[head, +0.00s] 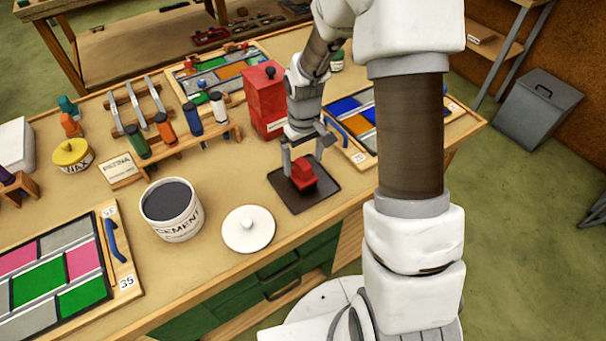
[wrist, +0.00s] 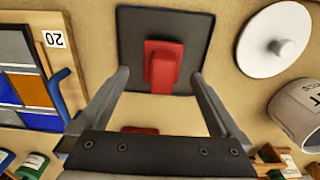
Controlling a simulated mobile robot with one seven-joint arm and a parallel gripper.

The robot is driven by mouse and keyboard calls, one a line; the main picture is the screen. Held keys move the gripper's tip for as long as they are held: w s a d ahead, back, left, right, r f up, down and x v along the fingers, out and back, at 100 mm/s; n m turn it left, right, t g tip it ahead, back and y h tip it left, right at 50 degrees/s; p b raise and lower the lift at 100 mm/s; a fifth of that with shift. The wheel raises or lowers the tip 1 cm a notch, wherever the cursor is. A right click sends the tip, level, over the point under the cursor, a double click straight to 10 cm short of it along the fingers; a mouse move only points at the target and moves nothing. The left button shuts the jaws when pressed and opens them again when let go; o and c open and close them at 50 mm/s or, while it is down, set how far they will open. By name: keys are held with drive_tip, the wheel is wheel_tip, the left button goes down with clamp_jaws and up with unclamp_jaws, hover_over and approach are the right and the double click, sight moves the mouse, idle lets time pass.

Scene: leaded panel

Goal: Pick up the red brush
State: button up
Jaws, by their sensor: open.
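The red brush (head: 304,173) is a small red block-like thing with a raised part on top. It rests on a dark square tray (head: 325,189) near the front edge of the bench. It also shows in the wrist view (wrist: 163,68), on the dark tray (wrist: 134,30). My gripper (head: 303,165) points down over the tray, open, with a finger to each side of the brush in the head view. In the wrist view the fingertips (wrist: 160,76) are apart, with the brush between and slightly beyond them. I cannot tell whether either finger touches it.
A tall red box (head: 265,98) stands behind the tray. A white round lid (head: 248,229) and a cement tub (head: 172,210) stand to its left. A leaded panel with a blue handle (head: 352,122) lies to the right. Handled tools stand in a rack (head: 184,144).

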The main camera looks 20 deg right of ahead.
wheel_tip(320, 180, down, 5)
drive_tip(key=shift+s+a+r, duration=0.1)
drive_tip(key=shift+r, duration=0.05)
drive_tip(key=c, duration=1.5)
drive_tip(key=shift+r, duration=0.15)
drive_tip(key=shift+r, duration=0.5)
wheel_tip(320, 180, up, 3)
drive_tip(key=shift+f, duration=0.1)
drive_tip(key=s+d+r, duration=0.2)
drive_tip(key=s, duration=0.1)
drive_tip(key=s+d+r, duration=0.2)
drive_tip(key=s+d, duration=0.1)
drive_tip(key=s+d+r, duration=0.2)
drive_tip(key=s+r, duration=0.1)
drive_tip(key=shift+d, duration=0.15)
